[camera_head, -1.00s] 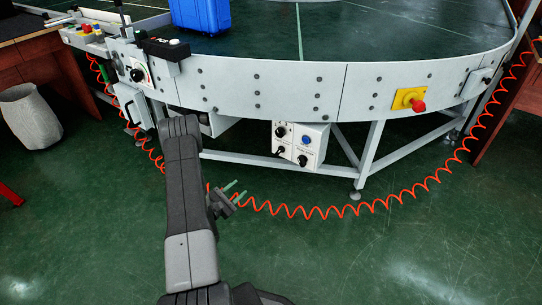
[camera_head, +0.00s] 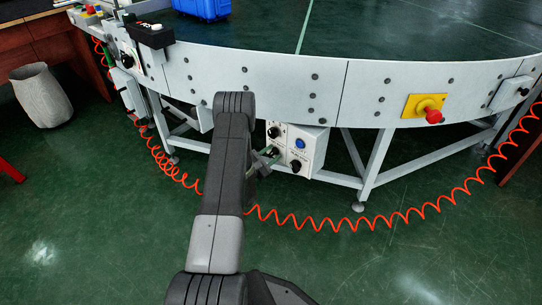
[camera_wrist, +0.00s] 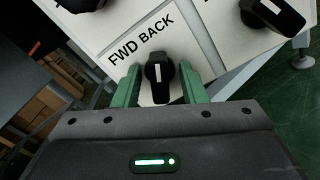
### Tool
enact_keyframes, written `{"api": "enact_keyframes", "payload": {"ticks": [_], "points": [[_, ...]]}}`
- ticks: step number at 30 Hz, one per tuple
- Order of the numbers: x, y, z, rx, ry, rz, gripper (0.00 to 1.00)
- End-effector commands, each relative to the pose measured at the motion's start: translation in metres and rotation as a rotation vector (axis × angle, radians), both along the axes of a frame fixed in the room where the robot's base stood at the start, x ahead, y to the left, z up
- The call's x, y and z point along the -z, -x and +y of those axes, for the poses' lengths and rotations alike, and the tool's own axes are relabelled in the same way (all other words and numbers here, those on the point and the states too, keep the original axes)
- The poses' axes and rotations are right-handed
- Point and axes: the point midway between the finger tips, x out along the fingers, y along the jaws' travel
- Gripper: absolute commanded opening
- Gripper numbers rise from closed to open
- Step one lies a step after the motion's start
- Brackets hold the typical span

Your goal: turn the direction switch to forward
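The direction switch (camera_wrist: 159,88) is a black knob with a white mark, under the label "FWD BACK" (camera_wrist: 141,43) in the wrist view. Its mark stands nearly upright in the picture, in line with the word BACK. My gripper (camera_wrist: 158,84) has its two green fingers apart, one on each side of the knob. A gap seems to show between the knob and each finger; contact cannot be seen. In the head view my gripper (camera_head: 268,158) is at the white control box (camera_head: 316,150) under the conveyor, and it partly hides the switch.
Another black knob (camera_head: 296,166) and a blue button (camera_head: 300,144) are close by on the box. The conveyor's white side wall (camera_head: 230,75) is above. A red emergency button (camera_head: 433,116) is to the right. An orange coiled hose (camera_head: 330,222) hangs below.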

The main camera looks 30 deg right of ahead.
Motion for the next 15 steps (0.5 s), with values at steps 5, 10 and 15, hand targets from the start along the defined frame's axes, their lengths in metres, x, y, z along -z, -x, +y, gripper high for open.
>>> {"api": "enact_keyframes", "payload": {"ticks": [5,10,15], "points": [[-0.0002,0.0000,0.0002,0.000,0.000,0.000,0.30],[-0.0001,0.0001,0.0004,0.000,0.000,0.000,0.00],[0.0002,0.0002,0.0005,0.000,0.001,0.003,0.00]]}}
